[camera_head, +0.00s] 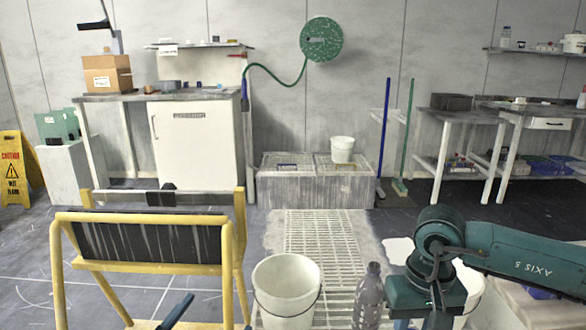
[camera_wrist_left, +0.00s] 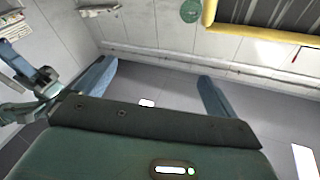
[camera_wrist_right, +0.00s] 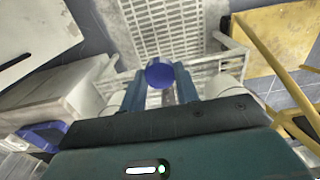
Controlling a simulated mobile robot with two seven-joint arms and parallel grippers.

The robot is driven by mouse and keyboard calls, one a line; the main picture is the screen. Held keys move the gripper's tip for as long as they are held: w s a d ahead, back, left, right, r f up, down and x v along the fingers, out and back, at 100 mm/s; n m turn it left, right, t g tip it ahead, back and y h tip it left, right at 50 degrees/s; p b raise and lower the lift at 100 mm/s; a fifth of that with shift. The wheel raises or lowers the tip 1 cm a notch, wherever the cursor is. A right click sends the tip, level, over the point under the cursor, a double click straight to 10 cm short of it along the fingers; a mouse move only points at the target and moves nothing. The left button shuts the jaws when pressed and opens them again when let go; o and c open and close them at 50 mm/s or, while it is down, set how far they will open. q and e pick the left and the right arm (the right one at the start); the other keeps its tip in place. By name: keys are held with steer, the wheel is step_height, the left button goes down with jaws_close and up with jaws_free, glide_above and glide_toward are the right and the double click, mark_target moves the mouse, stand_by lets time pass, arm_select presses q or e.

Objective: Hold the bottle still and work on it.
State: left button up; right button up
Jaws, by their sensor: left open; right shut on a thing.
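A grey, slightly see-through bottle (camera_head: 369,300) with a darker cap stands upright at the bottom of the head view, right of a white bucket (camera_head: 287,292). In the right wrist view a round blue cap (camera_wrist_right: 160,74) shows between the fingertips, with little of the body visible. My right gripper (camera_wrist_right: 160,82) is shut on the bottle; in the head view its arm comes from the right and its fingers are not clear. My left gripper (camera_wrist_left: 158,75) is open and empty, fingers wide apart, away from the bottle. One blue finger shows in the head view (camera_head: 176,311).
A yellow-framed stand (camera_head: 146,268) fills the lower left, close to my left gripper. A pale floor grating (camera_head: 322,240) lies behind the bottle. Farther back are a low grey box (camera_head: 315,188), a white cabinet (camera_head: 195,138) and side tables (camera_head: 460,115).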

step_height(320, 180, down, 2)
steer(key=shift+b, duration=0.6)
arm_select(q)
steer(key=s+d+r+n+h+b, duration=0.1)
steer(key=s+d, duration=0.1)
steer(key=s, duration=0.5)
steer(key=s+d+r+n+h, duration=0.1)
steer(key=s+d, duration=0.2)
steer(key=s, duration=0.4)
steer(key=a+r+n+g+y+p, duration=0.1)
steer(key=a+r+g+y+p, duration=0.1)
steer(key=p, duration=1.7)
steer(key=s+a+r+n+g+y+p, duration=0.1)
steer(key=r+g+p, duration=0.5)
steer(key=p, duration=1.3)
step_height(320, 180, up, 2)
steer(key=a+n+y, duration=0.1)
steer(key=a+y, duration=0.1)
steer(key=y, duration=0.1)
steer(key=shift+s+a+r+y, duration=0.15)
steer(key=shift+s+a+y, duration=0.1)
steer(key=shift+a+y, duration=0.05)
arm_select(e)
steer(key=s+r, duration=0.2)
steer(key=r, duration=1.5)
steer(key=s+r, duration=0.2)
steer(key=r, duration=1.5)
steer(key=shift+s, duration=0.2)
